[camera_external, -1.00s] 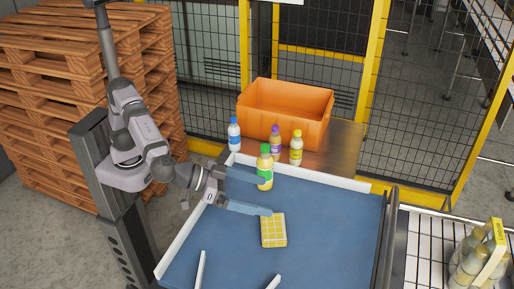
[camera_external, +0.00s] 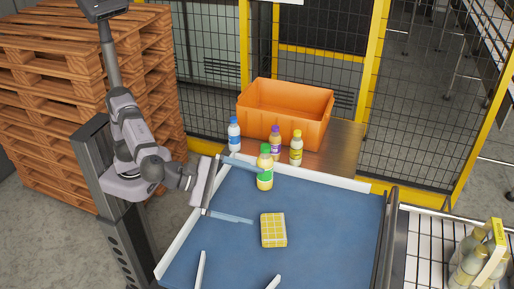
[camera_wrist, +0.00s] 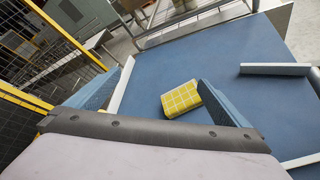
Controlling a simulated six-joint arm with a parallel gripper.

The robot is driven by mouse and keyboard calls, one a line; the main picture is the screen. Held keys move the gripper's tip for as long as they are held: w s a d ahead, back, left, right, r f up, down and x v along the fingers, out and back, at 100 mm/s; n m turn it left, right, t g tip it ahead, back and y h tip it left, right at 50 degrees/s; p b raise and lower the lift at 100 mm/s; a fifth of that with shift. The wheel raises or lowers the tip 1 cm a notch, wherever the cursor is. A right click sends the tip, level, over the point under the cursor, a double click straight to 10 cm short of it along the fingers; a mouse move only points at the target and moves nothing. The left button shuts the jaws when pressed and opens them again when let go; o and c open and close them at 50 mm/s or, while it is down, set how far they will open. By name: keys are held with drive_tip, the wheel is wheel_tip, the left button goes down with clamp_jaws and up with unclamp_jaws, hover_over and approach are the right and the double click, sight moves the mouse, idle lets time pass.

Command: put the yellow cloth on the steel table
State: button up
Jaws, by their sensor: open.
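The yellow cloth (camera_external: 273,230), folded into a checked block, lies on the blue surface (camera_external: 325,225). The cloth also shows in the wrist view (camera_wrist: 181,98), beyond and between my two fingers, nearer the right one. My gripper (camera_external: 246,190) is open and empty, with its long blue fingers spread wide to the left of the cloth.
A green-capped bottle (camera_external: 265,168) stands near my far finger. White rails (camera_external: 330,180) edge the blue surface.

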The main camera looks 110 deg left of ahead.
drive_tip(key=n+b, duration=0.1)
drive_tip(key=n, duration=0.7)
approach(269, 227)
drive_tip(key=shift+x, duration=1.2)
drive_tip(key=shift+p+x, duration=0.9)
drive_tip(key=shift+x, duration=0.45)
drive_tip(key=shift+p+x, duration=1.2)
drive_tip(key=shift+x, duration=1.1)
drive_tip(key=c, duration=1)
